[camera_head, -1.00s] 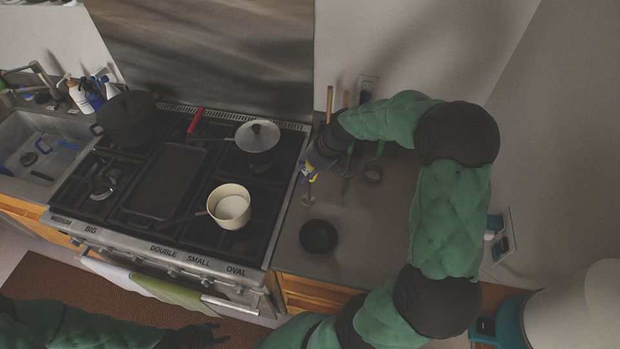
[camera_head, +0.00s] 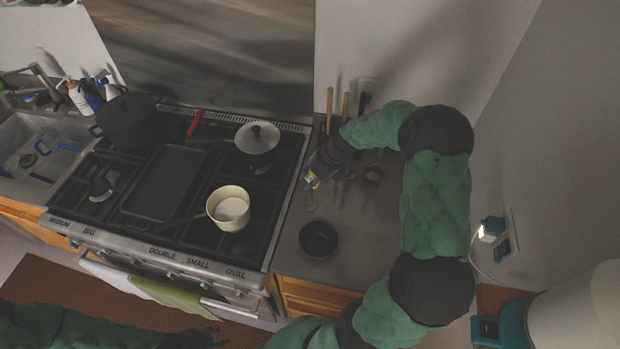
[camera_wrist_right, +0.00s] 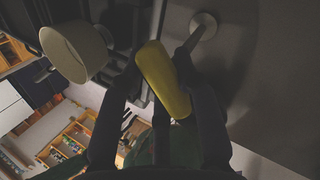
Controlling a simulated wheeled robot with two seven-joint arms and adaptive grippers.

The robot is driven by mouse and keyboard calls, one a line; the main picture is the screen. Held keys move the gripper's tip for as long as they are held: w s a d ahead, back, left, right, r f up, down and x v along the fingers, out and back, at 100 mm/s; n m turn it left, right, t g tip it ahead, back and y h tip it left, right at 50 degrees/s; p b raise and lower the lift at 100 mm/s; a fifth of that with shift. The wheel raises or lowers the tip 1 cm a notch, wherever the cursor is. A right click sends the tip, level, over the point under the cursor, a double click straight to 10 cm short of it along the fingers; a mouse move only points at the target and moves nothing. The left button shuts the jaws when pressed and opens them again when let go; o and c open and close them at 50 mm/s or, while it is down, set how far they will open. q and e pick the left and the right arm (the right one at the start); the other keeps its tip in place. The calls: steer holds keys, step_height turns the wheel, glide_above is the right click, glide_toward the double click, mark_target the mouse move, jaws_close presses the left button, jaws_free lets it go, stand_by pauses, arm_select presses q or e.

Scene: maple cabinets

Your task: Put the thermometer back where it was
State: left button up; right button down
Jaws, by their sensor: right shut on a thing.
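My right gripper (camera_head: 314,178) is over the counter just right of the stove. In the right wrist view, my right gripper (camera_wrist_right: 160,85) is shut on a yellow rounded object (camera_wrist_right: 163,78), seemingly the thermometer. In the head view only a small yellow and blue patch shows at the fingers. A small pale round-ended item (camera_head: 311,207) is just below the gripper; a similar round metal disc (camera_wrist_right: 204,24) shows in the wrist view. I cannot tell whether it belongs to the held object. My left gripper (camera_head: 207,338) is low at the bottom edge, and its opening is unclear.
A dark bowl (camera_head: 318,239) and a small dark cup (camera_head: 373,174) stand on the counter (camera_head: 350,225). Upright utensils (camera_head: 346,105) are behind my right gripper. The stove holds a cream saucepan (camera_head: 229,208), a lidded pan (camera_head: 257,138), a griddle (camera_head: 165,182) and a black pot (camera_head: 129,120).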

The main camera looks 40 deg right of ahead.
steer(key=c, duration=0.9)
jaws_free()
steer(key=shift+f, duration=0.1)
steer(key=p+v, duration=0.1)
steer(key=v, duration=1.1)
steer(key=shift+r, duration=0.2)
